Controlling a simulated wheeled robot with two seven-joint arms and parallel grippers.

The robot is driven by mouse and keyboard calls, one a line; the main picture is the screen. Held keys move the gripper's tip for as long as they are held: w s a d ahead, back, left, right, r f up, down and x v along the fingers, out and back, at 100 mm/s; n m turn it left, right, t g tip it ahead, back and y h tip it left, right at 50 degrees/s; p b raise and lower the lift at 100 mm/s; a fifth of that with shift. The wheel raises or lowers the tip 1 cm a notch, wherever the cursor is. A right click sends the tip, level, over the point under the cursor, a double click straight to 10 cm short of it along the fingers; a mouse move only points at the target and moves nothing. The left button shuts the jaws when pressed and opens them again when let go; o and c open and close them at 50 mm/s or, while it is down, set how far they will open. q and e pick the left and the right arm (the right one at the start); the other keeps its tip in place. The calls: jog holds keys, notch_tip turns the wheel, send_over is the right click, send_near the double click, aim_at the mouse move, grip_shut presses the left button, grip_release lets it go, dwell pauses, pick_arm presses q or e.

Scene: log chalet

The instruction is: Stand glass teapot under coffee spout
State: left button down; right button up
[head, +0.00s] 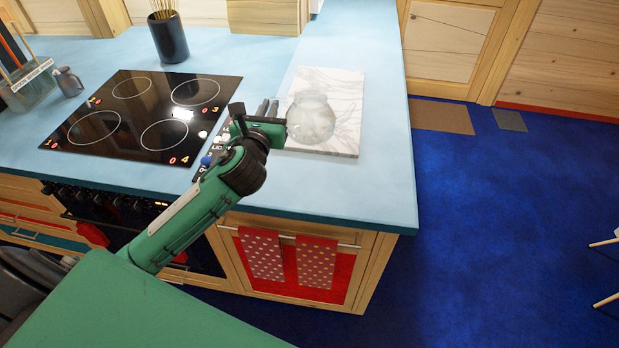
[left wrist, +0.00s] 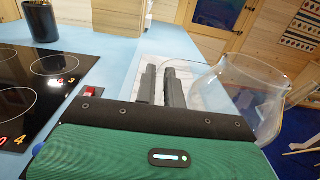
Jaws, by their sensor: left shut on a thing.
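The clear glass teapot (head: 312,118) is at the white marble board on the blue counter, upright as far as I can see. I cannot tell whether its base touches the board. My left gripper (head: 268,110) is at the teapot's left side, its fingers close together and shut on it. In the left wrist view the two dark fingers (left wrist: 163,86) are nearly parallel, and the round glass body (left wrist: 240,92) is just to their right. The gripped part is thin and hard to make out. No coffee spout and no right gripper show.
The marble board (head: 342,85) lies near the counter's right edge. A black hob (head: 140,117) is left of it, with a dark pot of sticks (head: 168,40) behind. A small grey jug (head: 67,82) stands far left. Blue floor (head: 500,220) is open to the right.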

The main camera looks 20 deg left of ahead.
pick_arm(q)
jog(key=shift+w+a+r, duration=0.2)
jog(key=shift+w+r, duration=0.05)
jog(key=shift+r, duration=0.15)
jog(key=shift+f+b, duration=0.9)
jog(key=shift+f, duration=8.95)
jog(key=shift+f, duration=0.1)
jog(key=c, duration=1.5)
grip_release()
